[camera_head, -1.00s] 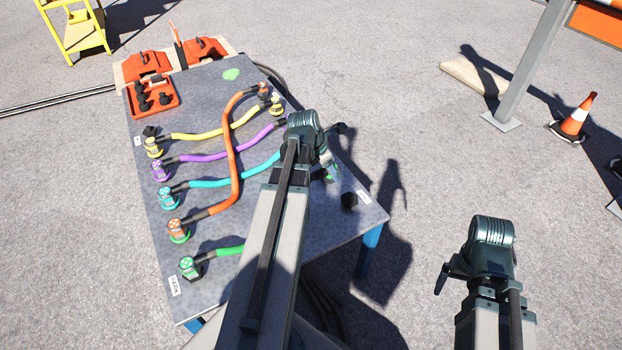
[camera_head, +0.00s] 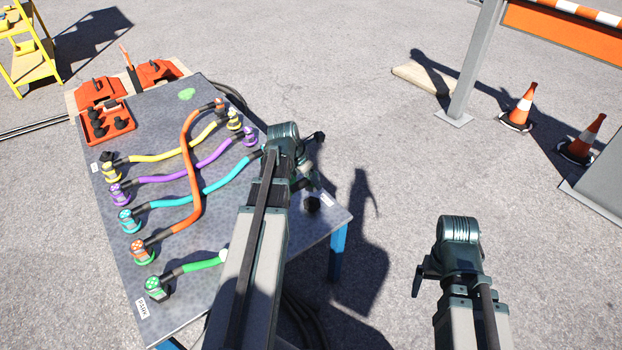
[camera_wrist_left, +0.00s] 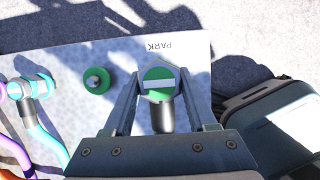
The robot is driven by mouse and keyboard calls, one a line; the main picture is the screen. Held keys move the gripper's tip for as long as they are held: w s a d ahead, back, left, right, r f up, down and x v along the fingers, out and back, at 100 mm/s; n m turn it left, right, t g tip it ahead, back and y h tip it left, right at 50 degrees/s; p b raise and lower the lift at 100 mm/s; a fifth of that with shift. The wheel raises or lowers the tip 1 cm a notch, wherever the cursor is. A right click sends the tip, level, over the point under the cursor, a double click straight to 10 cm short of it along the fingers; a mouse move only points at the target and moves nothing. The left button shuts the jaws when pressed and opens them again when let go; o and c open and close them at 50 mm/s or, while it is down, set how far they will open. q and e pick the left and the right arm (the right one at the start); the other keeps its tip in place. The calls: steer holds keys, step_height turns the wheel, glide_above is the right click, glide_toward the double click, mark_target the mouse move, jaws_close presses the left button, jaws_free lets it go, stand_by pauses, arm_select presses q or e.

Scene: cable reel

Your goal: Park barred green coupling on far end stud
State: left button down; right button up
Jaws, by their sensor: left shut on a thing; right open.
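The barred green coupling (camera_wrist_left: 158,84), a green cap with a white bar and a dark body, is between the fingers of my left gripper (camera_wrist_left: 160,76). The gripper is shut on it, beside the PARK label. My right gripper (camera_head: 421,278) is open and empty, off the table.
A green-ringed socket (camera_wrist_left: 97,80) lies left of the held coupling. Yellow, purple, cyan and orange cables (camera_head: 188,180) cross the table (camera_head: 215,292). A red tray (camera_head: 106,124) stands at the far left. Cones (camera_head: 520,108) and a barrier stand on open ground at right.

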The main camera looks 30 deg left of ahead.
mark_target(313, 198)
arm_select(q)
steer(key=shift+f+b, duration=2.9)
steer(key=shift+f, duration=0.4)
steer(key=shift+f+b, duration=0.45)
steer(key=shift+c, duration=0.6)
jaws_free()
steer(key=p+v, duration=1.2)
steer(key=v, duration=0.1)
steer(key=shift+d, duration=0.1)
steer(key=shift+s+r+p, duration=0.25)
steer(key=shift+r+p, duration=0.1)
steer(key=shift+p, duration=0.05)
